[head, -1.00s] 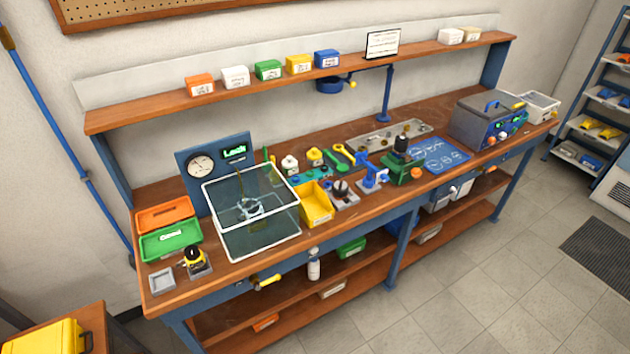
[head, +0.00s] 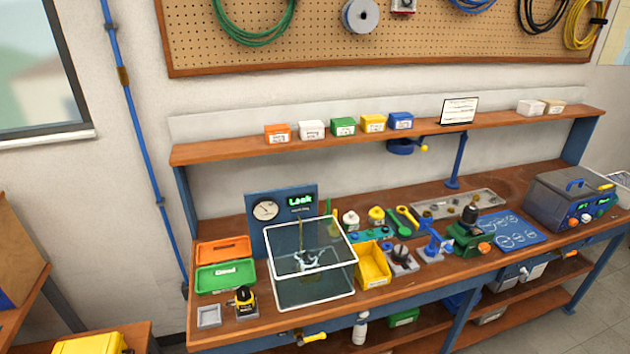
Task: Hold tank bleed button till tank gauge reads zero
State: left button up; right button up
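A blue panel (head: 302,217) stands on the bench behind a clear water tank (head: 310,292) with a white rim. The panel carries a round white dial gauge (head: 265,210), its reading too small to tell, and a green lit display (head: 299,201) that reads "Leak". A small block with a yellow and black top (head: 244,301) stands left of the tank. A grey unit (head: 572,200) with a blue handle, green displays and an orange knob stands at the bench's right end. I cannot tell which part is the bleed button. Neither gripper is in view.
The wooden bench (head: 245,335) holds green and orange trays (head: 224,275), a yellow bin (head: 373,264), a green fixture (head: 467,235) and a blue mat (head: 510,229). A yellow-handled valve (head: 313,338) juts from the front edge. A shelf (head: 240,150) with small boxes runs above.

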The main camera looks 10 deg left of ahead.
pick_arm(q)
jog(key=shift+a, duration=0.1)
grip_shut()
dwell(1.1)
